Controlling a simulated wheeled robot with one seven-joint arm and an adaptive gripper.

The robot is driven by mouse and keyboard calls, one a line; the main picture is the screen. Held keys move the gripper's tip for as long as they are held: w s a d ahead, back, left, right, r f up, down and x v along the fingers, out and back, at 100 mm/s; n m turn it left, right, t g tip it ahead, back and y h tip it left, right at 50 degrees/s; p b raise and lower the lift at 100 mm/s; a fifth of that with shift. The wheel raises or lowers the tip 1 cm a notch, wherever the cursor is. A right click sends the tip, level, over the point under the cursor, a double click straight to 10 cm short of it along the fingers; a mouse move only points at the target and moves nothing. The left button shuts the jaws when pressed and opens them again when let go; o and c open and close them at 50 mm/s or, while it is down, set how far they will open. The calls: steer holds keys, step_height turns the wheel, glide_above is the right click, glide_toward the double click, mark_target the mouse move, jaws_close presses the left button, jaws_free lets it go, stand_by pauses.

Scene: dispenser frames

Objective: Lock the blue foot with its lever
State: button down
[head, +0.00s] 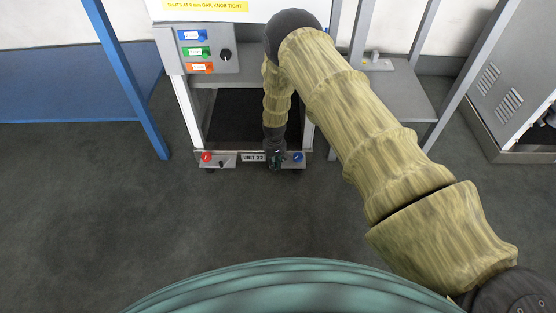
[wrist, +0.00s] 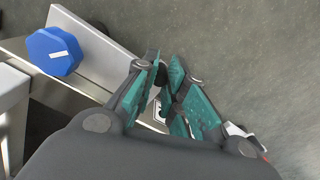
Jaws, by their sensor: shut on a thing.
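The blue foot's knob (head: 298,156) is at the lower right corner of the dispenser frame. In the wrist view the blue knob (wrist: 55,52) is a faceted disc with a white mark, at the upper left on a pale plate. My gripper (head: 274,160) is low at the frame's front rail, just left of the blue knob. In the wrist view its teal fingers (wrist: 163,82) are closed around a small dark piece, the blue foot's lever (wrist: 161,74). The fingers hide most of the lever, so its angle cannot be told.
The red knob (head: 206,156) is at the frame's lower left, with a small dark lever beside it. The UNIT 22 label (head: 253,157) is between the feet. A control panel (head: 203,48) is above. A blue table (head: 75,85) stands left. The grey floor in front is clear.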

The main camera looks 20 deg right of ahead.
steer(key=shift+w+a+m+p, duration=0.3)
steer(key=shift+a+m, duration=0.2)
steer(key=shift+m, duration=0.65)
steer(key=shift+w+a+m+p, duration=0.25)
steer(key=shift+a+m, duration=0.2)
steer(key=shift+m, duration=0.7)
steer(key=shift+w+a, duration=0.1)
steer(key=c, duration=1.4)
jaws_free()
steer(key=shift+r, duration=6)
steer(key=shift+f, duration=0.1)
